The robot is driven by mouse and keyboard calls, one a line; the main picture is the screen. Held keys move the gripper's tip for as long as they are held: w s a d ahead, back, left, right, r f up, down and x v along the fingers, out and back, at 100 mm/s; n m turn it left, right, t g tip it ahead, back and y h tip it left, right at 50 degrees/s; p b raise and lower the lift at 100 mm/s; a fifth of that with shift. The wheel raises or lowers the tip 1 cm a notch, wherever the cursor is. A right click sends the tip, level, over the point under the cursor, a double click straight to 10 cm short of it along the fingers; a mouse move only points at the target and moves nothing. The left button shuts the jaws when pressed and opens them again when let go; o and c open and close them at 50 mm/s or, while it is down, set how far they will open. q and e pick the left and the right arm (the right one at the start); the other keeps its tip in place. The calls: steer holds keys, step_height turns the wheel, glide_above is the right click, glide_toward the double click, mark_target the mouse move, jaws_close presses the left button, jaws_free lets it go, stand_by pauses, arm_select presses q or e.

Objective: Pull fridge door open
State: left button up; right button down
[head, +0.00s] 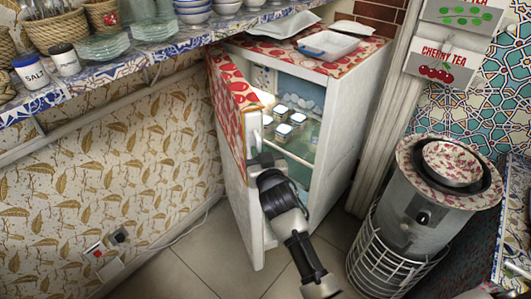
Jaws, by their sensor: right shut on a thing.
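The fridge (335,140) stands at the back centre, white with a red patterned top. Its door (232,85) is swung open toward the left and front, with a red and white pattern on its upper part. The lit inside shows, with several small jars (284,122) on a shelf. My right gripper (264,160) is at the free edge of the door, shut on the door's handle (257,130); the exact contact is partly hidden by the gripper. My left gripper is not in view.
A tiled shelf (150,55) with dishes runs above the left wall. Sockets (97,250) sit low on that wall. Tiled floor (195,262) is clear in front.

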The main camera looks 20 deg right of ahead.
stand_by(0.3)
steer(key=c, duration=1.5)
jaws_free()
steer(key=shift+o, duration=0.2)
steer(key=s, duration=1)
steer(key=shift+s, duration=0.4)
steer(key=shift+a, duration=0.1)
